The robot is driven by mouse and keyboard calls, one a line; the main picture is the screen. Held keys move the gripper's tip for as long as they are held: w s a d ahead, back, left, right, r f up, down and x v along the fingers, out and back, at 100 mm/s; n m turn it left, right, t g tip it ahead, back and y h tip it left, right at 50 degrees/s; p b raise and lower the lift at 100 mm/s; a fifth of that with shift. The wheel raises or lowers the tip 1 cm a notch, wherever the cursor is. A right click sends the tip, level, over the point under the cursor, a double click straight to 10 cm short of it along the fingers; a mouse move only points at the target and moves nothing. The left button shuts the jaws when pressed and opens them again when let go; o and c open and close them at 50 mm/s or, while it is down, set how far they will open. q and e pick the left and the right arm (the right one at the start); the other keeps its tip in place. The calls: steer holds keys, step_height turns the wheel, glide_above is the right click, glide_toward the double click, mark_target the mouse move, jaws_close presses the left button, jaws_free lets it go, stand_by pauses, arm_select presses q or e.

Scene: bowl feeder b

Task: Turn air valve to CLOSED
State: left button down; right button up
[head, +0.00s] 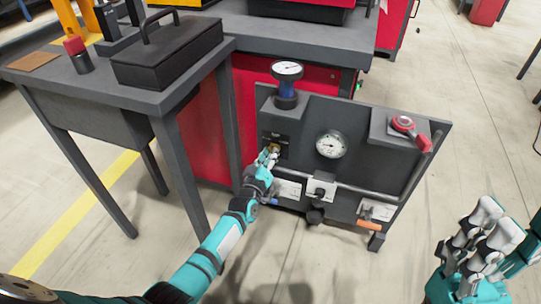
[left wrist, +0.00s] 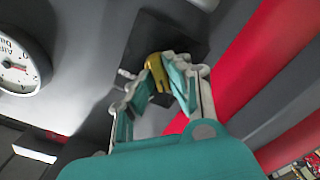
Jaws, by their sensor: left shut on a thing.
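A small yellow valve handle (head: 275,149) sits on a dark block at the left of the grey panel (head: 355,170). It also shows in the left wrist view (left wrist: 156,68), in front of a black block (left wrist: 172,42). My left gripper (head: 268,158) is at the handle, with its fingertips on either side of the yellow piece in the left wrist view (left wrist: 163,82). It is shut on the handle, and the fingers hide part of it. My right gripper (head: 482,232) is at the lower right, away from the panel; its finger opening is unclear.
A round gauge (head: 331,144) is right of the handle, with another gauge (head: 287,69) above. A red handle (head: 404,123) and an orange-ended lever (head: 369,225) are further right. A grey pipe (head: 350,188) crosses the panel. A grey table (head: 110,92) stands left.

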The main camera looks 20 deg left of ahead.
arm_select(q)
steer(key=shift+n, duration=0.3)
steer(key=c, duration=1.3)
jaws_free()
steer(key=s, duration=1.2)
steer(key=shift+a, duration=0.25)
